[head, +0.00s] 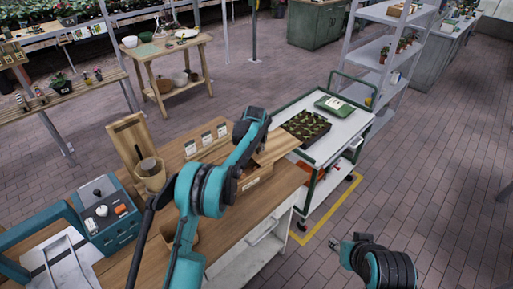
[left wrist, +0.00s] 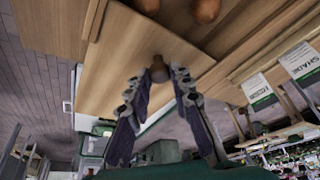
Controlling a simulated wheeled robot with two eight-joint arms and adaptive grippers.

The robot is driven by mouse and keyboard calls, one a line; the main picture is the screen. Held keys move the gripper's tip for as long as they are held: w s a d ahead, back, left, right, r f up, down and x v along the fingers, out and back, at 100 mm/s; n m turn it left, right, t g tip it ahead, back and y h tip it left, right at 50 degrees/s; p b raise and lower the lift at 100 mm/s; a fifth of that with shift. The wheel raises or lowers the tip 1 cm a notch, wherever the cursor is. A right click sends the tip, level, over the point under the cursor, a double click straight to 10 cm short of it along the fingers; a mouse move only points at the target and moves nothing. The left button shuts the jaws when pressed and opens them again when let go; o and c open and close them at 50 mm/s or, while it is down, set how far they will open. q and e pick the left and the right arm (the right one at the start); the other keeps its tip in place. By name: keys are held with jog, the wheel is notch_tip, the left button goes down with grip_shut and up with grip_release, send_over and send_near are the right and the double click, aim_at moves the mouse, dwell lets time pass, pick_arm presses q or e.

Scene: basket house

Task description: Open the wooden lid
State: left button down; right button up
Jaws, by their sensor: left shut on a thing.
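The wooden lid (head: 278,147) is a flat light-brown board at the far right end of the workbench, over a small wooden box (head: 256,180). In the left wrist view the lid (left wrist: 110,65) carries a small round brown knob (left wrist: 158,68). My left gripper (left wrist: 160,74) has its fingertips closed on that knob. In the head view my left arm hides this gripper and part of the box. Round brown items (left wrist: 206,10) show beside the lid in the left wrist view. My right gripper (head: 345,244) is low at right, away from the bench; its finger opening is unclear.
A white cart (head: 345,130) with a black seedling tray (head: 306,128) stands just beyond the box. Labelled cards (head: 206,140) stand behind my left arm. A wooden holder (head: 128,143) and a teal machine (head: 108,212) are at left. Floor at right is clear.

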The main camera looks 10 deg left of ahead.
pick_arm(q)
jog(key=c, duration=1.4)
grip_release()
jog(key=shift+d, duration=0.1)
jog(key=shift+o, duration=0.2)
jog(key=v, duration=1.2)
